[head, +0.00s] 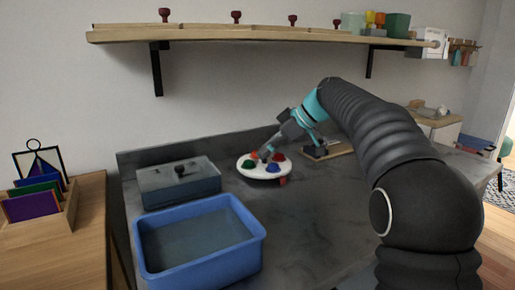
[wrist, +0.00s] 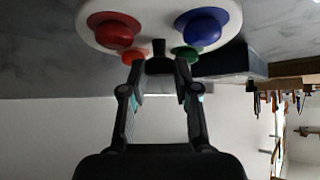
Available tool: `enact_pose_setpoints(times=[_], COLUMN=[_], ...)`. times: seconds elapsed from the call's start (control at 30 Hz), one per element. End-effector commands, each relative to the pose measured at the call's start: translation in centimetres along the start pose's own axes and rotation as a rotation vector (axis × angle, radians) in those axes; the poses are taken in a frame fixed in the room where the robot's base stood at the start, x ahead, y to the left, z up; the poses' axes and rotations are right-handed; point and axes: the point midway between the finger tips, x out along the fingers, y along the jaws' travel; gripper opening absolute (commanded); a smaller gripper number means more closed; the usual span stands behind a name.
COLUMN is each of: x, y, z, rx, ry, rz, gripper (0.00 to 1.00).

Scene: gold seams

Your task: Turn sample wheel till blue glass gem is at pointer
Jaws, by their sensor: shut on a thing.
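The sample wheel (head: 264,174) is a white disc on the grey worktop. It bears a blue gem (head: 272,168), a red gem (head: 278,157), a green gem (head: 249,164) and an orange gem (head: 254,155). A small red piece (head: 283,181), perhaps the pointer, shows at the wheel's front right rim; the blue gem is close to it, a little left and behind. My gripper (head: 263,154) is over the wheel's middle. In the wrist view my gripper (wrist: 160,68) is shut on the dark centre knob (wrist: 159,48). The blue gem (wrist: 205,28) and red gem (wrist: 115,30) flank it there.
A blue tub (head: 258,234) stands at the front left, with a grey lidded box (head: 180,184) behind it. A wooden board (head: 340,149) with a dark item lies right of the wheel. A shelf (head: 270,36) hangs above. The worktop in front of the wheel is clear.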

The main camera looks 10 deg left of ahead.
Motion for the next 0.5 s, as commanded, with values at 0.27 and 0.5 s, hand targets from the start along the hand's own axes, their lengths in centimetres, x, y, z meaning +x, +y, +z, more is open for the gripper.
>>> enact_pose_setpoints(times=[0.27, 0.5], x=[-0.60, -0.62], y=[0.41, 0.43], z=[0.39, 0.45], rx=[-0.010, -0.011], ry=[0.004, 0.004], rz=[-0.008, -0.009], gripper=[0.00, 0.00])
